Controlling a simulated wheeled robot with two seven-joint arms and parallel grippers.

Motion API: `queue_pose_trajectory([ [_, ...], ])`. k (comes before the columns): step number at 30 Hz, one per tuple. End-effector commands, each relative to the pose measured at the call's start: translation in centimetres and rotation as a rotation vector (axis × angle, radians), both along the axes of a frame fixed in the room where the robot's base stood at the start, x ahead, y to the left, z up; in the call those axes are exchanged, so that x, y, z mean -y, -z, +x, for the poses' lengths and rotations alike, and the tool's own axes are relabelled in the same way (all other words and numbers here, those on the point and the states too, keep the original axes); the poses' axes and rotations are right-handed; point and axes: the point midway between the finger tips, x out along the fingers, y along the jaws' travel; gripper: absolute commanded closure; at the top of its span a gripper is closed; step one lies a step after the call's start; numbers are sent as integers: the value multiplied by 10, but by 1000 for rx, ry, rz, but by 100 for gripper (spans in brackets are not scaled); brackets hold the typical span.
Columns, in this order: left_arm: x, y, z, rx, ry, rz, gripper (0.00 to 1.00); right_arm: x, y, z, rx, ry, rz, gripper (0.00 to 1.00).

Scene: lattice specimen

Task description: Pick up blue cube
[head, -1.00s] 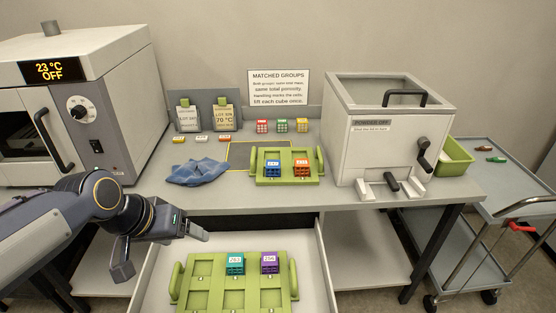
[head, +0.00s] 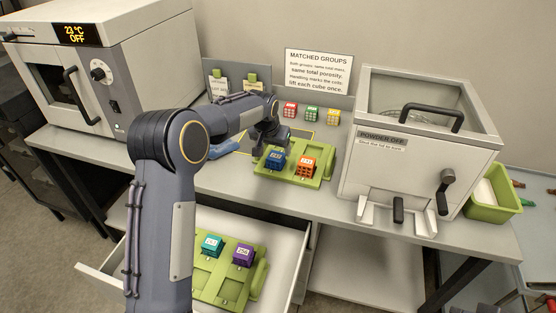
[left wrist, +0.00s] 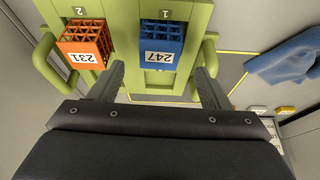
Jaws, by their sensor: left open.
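The blue cube (head: 275,159), an open lattice labelled 247, sits on the small green tray (head: 322,172) on the bench. It also shows in the left wrist view (left wrist: 162,40), in the place marked 1. My left gripper (head: 265,138) is at the blue cube's back left in the head view, with its fingers partly hidden. In the left wrist view its two open fingers (left wrist: 162,80) point toward the tray, with the blue cube ahead between their lines and nothing held. My right gripper is not in view.
An orange cube (head: 307,166) labelled 231 sits beside the blue one on the tray. A blue cloth (left wrist: 285,58) lies near the tray. The open drawer (head: 283,262) holds a green rack with teal (head: 212,245) and purple (head: 243,254) cubes. A white box (head: 410,160) stands to the right.

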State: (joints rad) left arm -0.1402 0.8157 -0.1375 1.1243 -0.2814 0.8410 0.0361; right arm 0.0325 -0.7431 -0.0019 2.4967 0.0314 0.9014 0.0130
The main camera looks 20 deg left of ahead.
Motion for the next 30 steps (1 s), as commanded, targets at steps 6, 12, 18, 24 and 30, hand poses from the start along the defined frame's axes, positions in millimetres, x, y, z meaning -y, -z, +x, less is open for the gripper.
queue_pose_trajectory([
  [6,1,28,6,-5,-1,-1,29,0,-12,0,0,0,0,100],
  [12,2,50,15,-1,0,-2,29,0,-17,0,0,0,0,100],
  [18,2,53,16,1,0,-2,29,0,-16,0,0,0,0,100],
  [24,2,53,16,0,0,-2,46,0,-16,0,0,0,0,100],
  [30,2,53,16,0,1,-2,72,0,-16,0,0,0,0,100],
])
